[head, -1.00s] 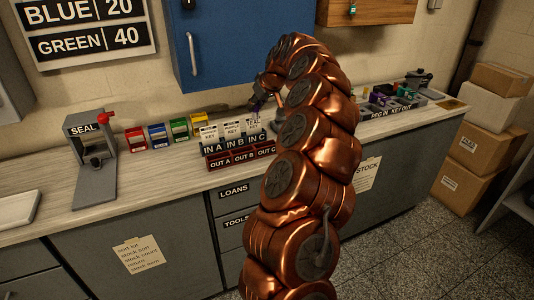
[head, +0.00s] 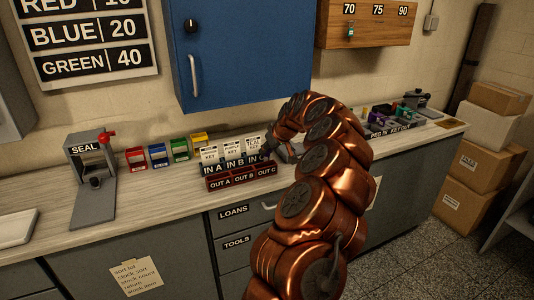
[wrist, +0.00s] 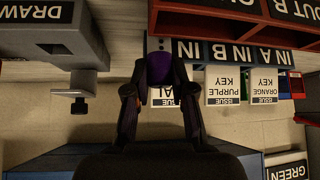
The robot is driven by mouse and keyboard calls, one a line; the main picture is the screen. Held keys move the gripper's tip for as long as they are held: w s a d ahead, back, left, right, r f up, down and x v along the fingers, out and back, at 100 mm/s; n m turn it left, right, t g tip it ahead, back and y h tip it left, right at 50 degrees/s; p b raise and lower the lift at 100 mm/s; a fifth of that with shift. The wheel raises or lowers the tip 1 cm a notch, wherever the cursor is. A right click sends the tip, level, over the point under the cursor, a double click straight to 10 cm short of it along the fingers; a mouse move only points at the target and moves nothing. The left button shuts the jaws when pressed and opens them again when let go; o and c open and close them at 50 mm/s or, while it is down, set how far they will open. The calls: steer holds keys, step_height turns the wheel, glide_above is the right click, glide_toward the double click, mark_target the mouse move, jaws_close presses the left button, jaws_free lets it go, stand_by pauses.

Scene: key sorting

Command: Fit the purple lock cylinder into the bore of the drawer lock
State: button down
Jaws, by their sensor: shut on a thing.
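The purple lock cylinder (wrist: 160,68) is between my fingertips in the wrist view. My gripper (wrist: 160,82) is shut on it, beside the row of IN trays. A grey block (wrist: 88,48) with a label starting "DRAW" stands left of my gripper in the wrist view, apart from the cylinder. It looks like the drawer lock; its bore cannot be made out.
The IN trays (head: 232,163) and red OUT trays (head: 231,181) stand close to my gripper, with upright issue cards (wrist: 224,85) behind. A SEAL press (head: 92,180) and several coloured boxes (head: 158,156) are further left. The counter (head: 150,205) front is clear.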

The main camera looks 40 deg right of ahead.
steer(key=shift+f, duration=0.7)
steer(key=shift+f, duration=0.1)
steer(key=shift+f, duration=0.1)
steer(key=c, duration=1)
jaws_free()
steer(key=shift+r, duration=0.3)
steer(key=b+v, duration=0.1)
steer(key=v, duration=1.1)
